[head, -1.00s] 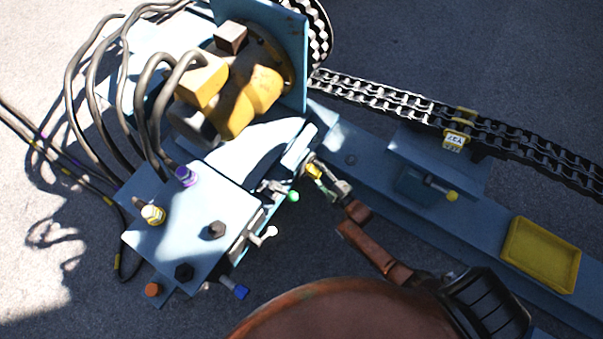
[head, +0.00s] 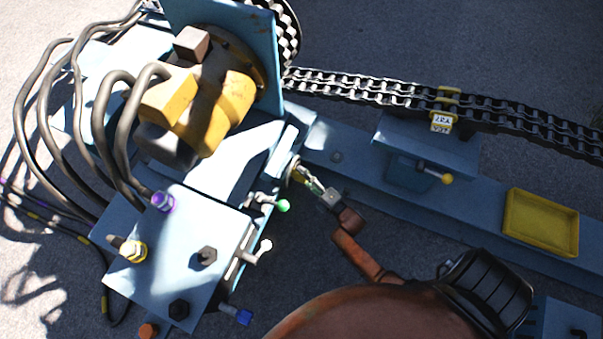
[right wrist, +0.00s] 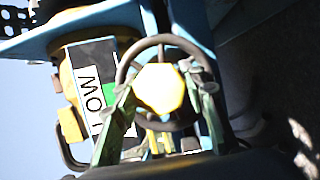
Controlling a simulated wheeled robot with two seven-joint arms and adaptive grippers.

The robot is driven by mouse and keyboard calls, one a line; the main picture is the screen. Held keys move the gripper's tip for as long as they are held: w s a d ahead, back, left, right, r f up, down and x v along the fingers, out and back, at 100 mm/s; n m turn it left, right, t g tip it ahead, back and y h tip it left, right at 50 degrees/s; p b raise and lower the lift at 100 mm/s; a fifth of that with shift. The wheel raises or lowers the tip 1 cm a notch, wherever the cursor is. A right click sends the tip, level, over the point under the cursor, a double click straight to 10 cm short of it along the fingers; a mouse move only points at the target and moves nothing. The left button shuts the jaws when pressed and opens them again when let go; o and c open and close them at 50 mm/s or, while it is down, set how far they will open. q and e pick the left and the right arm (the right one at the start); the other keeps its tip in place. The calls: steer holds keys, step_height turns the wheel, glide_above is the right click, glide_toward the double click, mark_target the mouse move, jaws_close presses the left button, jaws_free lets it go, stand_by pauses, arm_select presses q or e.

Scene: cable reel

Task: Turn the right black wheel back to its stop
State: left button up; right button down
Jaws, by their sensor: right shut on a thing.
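The black wheel is a dark ring (right wrist: 140,47) around a yellow hub (right wrist: 160,88) in the right wrist view. My right gripper (right wrist: 164,92) has its two greenish fingers on opposite sides of the wheel and is shut on it. In the head view my right gripper (head: 306,178) reaches the side of the blue machine at a small round part (head: 293,168). The wheel itself is mostly hidden there by the gripper and is hard to make out. My left gripper is not in view.
The blue box (head: 190,250) carries several coloured knobs, and levers with green (head: 283,206) and white (head: 265,245) tips stand close to my right gripper. A chain (head: 360,92) runs at the back. A yellow tray (head: 541,223) lies on the blue beam at right.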

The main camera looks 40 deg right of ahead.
steer(key=shift+a, duration=0.1)
stand_by(0.3)
steer(key=c, duration=1.2)
jaws_free()
steer(key=shift+s, duration=0.1)
steer(key=s, duration=0.4)
steer(key=s+d, duration=0.1)
steer(key=s, duration=0.6)
steer(key=shift+s+d, duration=0.2)
steer(key=shift+s, duration=0.15)
